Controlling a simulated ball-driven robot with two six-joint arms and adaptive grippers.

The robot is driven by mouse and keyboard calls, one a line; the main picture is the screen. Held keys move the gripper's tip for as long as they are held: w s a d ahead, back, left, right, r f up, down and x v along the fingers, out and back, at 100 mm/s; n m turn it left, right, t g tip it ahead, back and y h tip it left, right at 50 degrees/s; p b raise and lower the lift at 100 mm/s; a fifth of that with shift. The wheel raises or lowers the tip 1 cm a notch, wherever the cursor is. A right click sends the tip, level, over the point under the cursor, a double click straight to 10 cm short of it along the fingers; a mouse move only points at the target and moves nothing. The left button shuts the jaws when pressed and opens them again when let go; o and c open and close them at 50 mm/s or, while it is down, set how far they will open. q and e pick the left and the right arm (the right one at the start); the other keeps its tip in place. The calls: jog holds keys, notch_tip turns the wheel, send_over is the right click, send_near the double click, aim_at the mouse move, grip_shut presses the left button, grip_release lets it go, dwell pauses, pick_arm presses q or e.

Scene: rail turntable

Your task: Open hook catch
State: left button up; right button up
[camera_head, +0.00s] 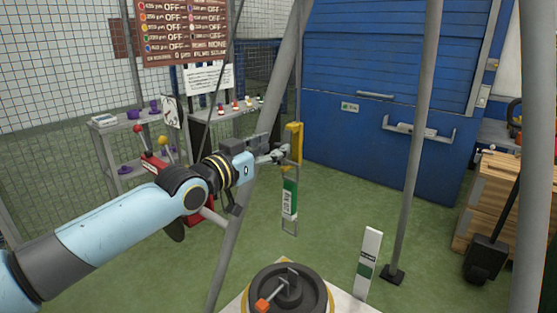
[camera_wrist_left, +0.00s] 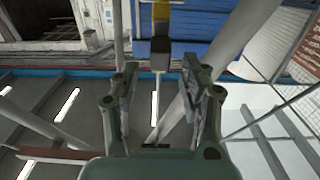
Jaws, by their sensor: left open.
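A yellow fitting (camera_head: 293,143) stands upright near the middle of the head view. A green and white labelled strip (camera_head: 289,198) and a thin grey metal loop hang below it. I cannot tell for sure which part is the hook catch. My left gripper (camera_head: 283,153) is just left of the yellow fitting, at about its mid-height. In the left wrist view my left gripper (camera_wrist_left: 163,88) has its fingers apart, with nothing visible between them. The yellow piece (camera_wrist_left: 161,18) with a grey end lies beyond the fingertips there. Contact is not clear. My right gripper is not in view.
Grey poles, one of them a slanted pole (camera_head: 257,175), stand close to my left arm. A dark round turntable (camera_head: 312,291) with an orange-tipped handle is below. A blue door (camera_head: 350,80) is behind. Green floor is open between.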

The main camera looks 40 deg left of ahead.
pick_arm(q)
jog(key=shift+w+d+b, duration=0.1)
jog(key=shift+w+b, duration=0.45)
jog(key=shift+w, duration=0.85)
grip_shut()
